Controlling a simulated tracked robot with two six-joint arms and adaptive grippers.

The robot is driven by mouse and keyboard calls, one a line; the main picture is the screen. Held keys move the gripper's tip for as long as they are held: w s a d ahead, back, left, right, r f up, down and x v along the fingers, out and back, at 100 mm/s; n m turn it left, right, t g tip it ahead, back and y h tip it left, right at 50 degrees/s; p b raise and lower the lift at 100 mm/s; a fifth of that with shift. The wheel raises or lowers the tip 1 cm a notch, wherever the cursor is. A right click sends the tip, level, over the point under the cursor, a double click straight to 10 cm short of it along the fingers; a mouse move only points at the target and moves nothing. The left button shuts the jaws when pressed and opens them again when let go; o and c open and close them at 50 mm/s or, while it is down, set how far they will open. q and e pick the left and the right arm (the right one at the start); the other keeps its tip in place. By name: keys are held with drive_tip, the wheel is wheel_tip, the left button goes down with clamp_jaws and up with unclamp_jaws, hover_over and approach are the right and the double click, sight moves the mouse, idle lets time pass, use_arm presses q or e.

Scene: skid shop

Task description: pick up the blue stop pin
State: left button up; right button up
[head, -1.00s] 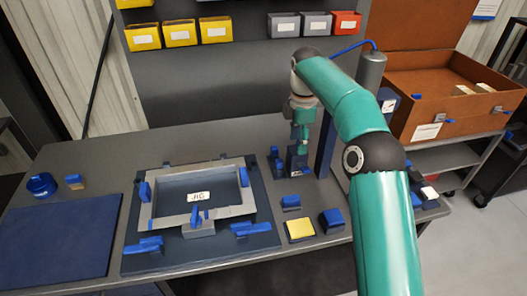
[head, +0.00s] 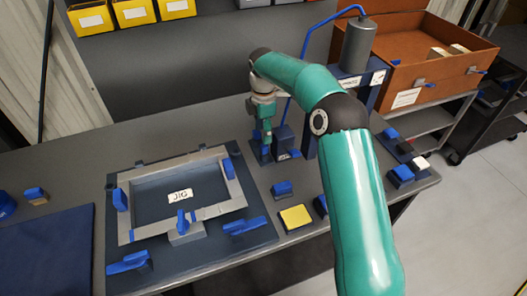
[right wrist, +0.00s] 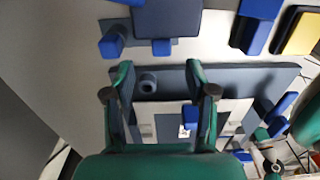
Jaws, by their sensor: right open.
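My right gripper (head: 267,136) is pointing down beside a dark box with blue trim (head: 284,142) at the back right of the jig. In the right wrist view its two fingers (right wrist: 162,85) are spread, with nothing held between them. A blue upright piece (right wrist: 112,43) stands on a dark base in that view, above and left of the fingers and apart from them. Another blue piece (right wrist: 160,47) is close by. I cannot tell for sure which is the stop pin. In the head view the gripper partly hides these pieces. My left gripper is out of view.
The jig (head: 125,225) with blue clamps lies left of the gripper. A blue block (head: 282,187) and a yellow block (head: 295,217) are in front. A grey cylinder on a stand (head: 357,45) and a brown crate (head: 425,93) are behind right. A blue mat (head: 45,250) lies left.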

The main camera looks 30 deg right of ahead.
sight(264, 146)
drive_tip(key=shift+s+f+p, duration=0.1)
drive_tip(key=shift+f+p, duration=0.45)
drive_tip(key=shift+f, duration=2.9)
clamp_jaws()
